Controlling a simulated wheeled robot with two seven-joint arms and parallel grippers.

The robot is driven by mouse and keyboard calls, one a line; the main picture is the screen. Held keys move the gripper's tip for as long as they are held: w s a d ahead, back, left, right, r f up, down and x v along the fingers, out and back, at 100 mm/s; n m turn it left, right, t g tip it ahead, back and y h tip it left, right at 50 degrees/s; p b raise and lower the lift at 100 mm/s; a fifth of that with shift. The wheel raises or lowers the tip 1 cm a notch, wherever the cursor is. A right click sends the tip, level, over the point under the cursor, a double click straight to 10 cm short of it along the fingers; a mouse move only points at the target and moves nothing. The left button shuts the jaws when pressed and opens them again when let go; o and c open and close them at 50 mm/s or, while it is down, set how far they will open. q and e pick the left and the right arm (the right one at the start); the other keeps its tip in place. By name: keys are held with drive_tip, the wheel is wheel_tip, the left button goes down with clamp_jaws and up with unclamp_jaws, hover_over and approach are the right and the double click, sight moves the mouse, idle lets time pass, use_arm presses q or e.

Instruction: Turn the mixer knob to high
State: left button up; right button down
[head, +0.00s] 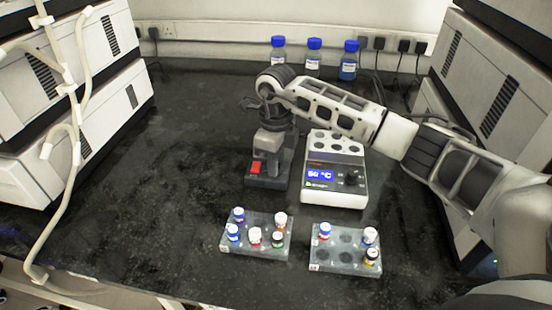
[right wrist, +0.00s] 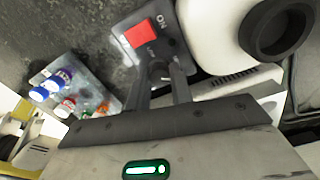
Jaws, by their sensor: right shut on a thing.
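The mixer (head: 262,183) is a small dark unit near the middle of the bench, with a red switch (head: 256,168) on its front. In the right wrist view the red switch (right wrist: 140,33) is beside the letters "ON". My right gripper (right wrist: 161,80) is at the mixer's front, its fingers shut on the mixer knob (right wrist: 160,71). In the head view my right gripper (head: 268,168) reaches down over the mixer and covers much of it. The knob is mostly hidden between the fingers, so its setting cannot be read. My left gripper is not in view.
A white heating block (head: 347,196) with a blue display stands right of the mixer. Two grey racks, left (head: 272,249) and right (head: 340,264), hold capped vials in front. Blue-capped bottles (head: 314,55) stand at the back. The bench's left side is clear.

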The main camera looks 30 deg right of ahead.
drive_tip(key=m+p, duration=0.1)
drive_tip(key=m, duration=0.5)
drive_tip(key=shift+r, duration=0.1)
drive_tip(key=m+p, duration=0.1)
drive_tip(key=m, duration=0.5)
drive_tip(key=shift+p, duration=0.4)
drive_tip(key=c, duration=1.2)
unclamp_jaws()
drive_tip(key=shift+c, duration=0.2)
wheel_tip(320, 180, up, 16)
drive_tip(key=shift+b, duration=0.3)
